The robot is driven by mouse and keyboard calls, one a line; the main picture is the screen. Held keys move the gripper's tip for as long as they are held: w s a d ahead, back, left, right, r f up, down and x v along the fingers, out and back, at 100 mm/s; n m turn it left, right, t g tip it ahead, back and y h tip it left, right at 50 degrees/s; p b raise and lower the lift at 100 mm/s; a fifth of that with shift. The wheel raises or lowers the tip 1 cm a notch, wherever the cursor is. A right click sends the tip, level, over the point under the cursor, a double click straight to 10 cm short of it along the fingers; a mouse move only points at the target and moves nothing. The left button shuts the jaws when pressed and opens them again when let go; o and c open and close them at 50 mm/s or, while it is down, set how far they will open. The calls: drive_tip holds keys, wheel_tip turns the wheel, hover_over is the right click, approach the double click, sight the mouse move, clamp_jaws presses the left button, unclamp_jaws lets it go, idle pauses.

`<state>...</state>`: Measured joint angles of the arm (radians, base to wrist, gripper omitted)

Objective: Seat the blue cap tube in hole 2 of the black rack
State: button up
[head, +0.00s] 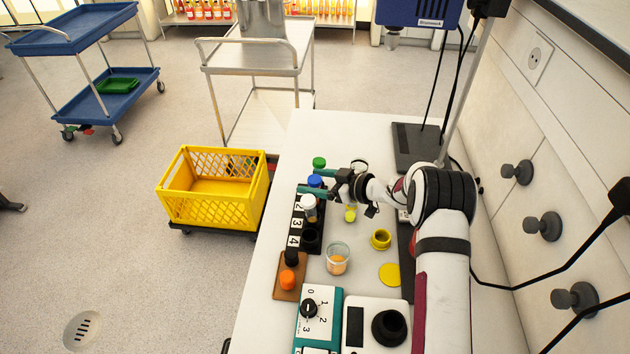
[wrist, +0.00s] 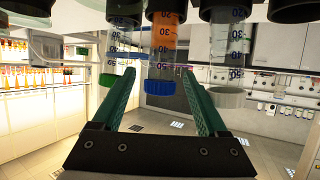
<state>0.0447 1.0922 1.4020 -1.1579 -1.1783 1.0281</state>
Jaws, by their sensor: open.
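The blue cap tube (wrist: 160,55), with orange contents, stands upright in the black rack (head: 306,248), between a green cap tube (wrist: 107,60) and a white cap tube (wrist: 227,65). Its blue cap (head: 315,180) shows in the head view. In the wrist view, which looks upside down, my gripper (wrist: 160,78) shows gaps beside the tube. An empty hole (head: 311,236) is nearest.
Right of the rack are a beaker with orange contents (head: 338,262), a yellow ring (head: 381,239) and a yellow disc (head: 390,274). A brown block (head: 281,291) with an orange cap stands in front of the rack. A teal dial device (head: 319,309) is nearer.

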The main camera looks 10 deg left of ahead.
drive_tip(key=r, duration=0.2)
drive_tip(key=d+r, duration=0.1)
drive_tip(key=r, duration=0.2)
drive_tip(key=shift+d, duration=0.15)
drive_tip(key=w+r+v, duration=0.1)
drive_tip(key=w+v, duration=0.1)
drive_tip(key=v, duration=1)
drive_tip(key=w+d+r+m+t+h, duration=0.35)
drive_tip(key=r+m+t, duration=0.2)
drive_tip(key=r, duration=0.25)
drive_tip(key=s+d+r+m+h, duration=0.4)
drive_tip(key=s+d+m+h, duration=0.3)
drive_tip(key=h, duration=0.3)
drive_tip(key=s+a+f+m+g, duration=0.1)
drive_tip(key=s+f+m+g, duration=0.2)
drive_tip(key=s, duration=0.9)
drive_tip(key=s+f+m+g, duration=0.2)
drive_tip(key=s+f+g, duration=0.25)
drive_tip(key=s, duration=0.75)
drive_tip(key=s+a+g+y, duration=0.1)
drive_tip(key=s+a+g, duration=0.1)
drive_tip(key=s+a, duration=0.2)
drive_tip(key=s+a+f+g+y, duration=0.1)
drive_tip(key=s+a+g+y, duration=0.1)
drive_tip(key=s, duration=0.7)
drive_tip(key=shift+s+a+f+m, duration=0.25)
drive_tip(key=shift+a+m, duration=0.1)
drive_tip(key=shift+a, duration=0.55)
